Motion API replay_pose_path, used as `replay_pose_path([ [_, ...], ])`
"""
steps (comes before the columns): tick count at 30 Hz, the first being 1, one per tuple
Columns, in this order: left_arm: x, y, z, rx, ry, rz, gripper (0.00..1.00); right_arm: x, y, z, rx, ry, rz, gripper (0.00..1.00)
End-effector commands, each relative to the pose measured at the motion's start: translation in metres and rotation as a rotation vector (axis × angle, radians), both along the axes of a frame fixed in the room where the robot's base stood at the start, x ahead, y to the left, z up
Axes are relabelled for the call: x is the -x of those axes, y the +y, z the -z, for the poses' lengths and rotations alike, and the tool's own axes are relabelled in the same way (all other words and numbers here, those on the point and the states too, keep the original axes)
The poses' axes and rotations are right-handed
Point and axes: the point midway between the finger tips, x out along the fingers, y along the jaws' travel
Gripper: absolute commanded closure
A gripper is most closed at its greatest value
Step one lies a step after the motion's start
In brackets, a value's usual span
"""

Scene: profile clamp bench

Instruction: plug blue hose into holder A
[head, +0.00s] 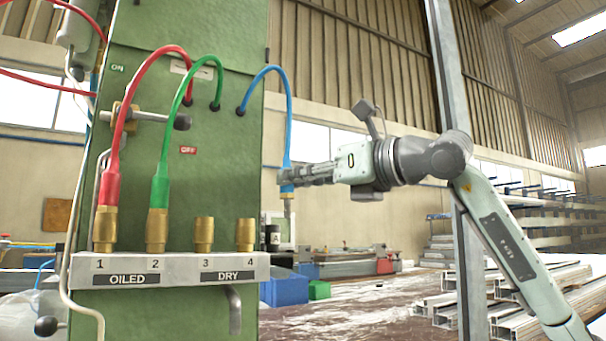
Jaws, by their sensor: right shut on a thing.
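The blue hose (268,71) comes out of the green cabinet, arches over to the right and hangs down to its plug end. My right gripper (287,178) comes in from the right and is shut on this blue end, to the right of the cabinet. A metal tip (289,204) shows below the fingers, pointing down. Holder A (274,238), with a black label marked A, is below the gripper beside the cabinet's right edge. It is partly hidden by the socket shelf, and I cannot tell whether the tip touches it. My left gripper is out of view.
The shelf (170,271) carries brass sockets 1 to 4. The red hose (111,185) is in socket 1 and the green hose (160,188) in socket 2. Sockets 3 (204,234) and 4 (245,234) are empty. A lever (160,117) sticks out of the cabinet.

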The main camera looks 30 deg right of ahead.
Motion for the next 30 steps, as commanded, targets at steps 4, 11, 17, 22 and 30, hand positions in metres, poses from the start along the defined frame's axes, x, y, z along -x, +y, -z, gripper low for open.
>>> replay_pose_path([
  [4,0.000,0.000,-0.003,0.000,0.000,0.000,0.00,-0.008,0.000,-0.001,-0.001,0.000,0.001,1.00],
  [11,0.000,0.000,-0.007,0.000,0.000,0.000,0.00,-0.019,0.001,-0.001,0.000,0.001,0.000,1.00],
  [17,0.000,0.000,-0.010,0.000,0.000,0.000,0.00,-0.030,0.001,0.000,0.000,0.002,0.001,1.00],
  [22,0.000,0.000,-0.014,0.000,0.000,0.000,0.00,-0.038,0.001,-0.001,0.000,0.000,0.000,1.00],
  [30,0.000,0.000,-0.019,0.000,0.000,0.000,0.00,-0.051,0.002,-0.001,-0.001,0.001,0.000,1.00],
])
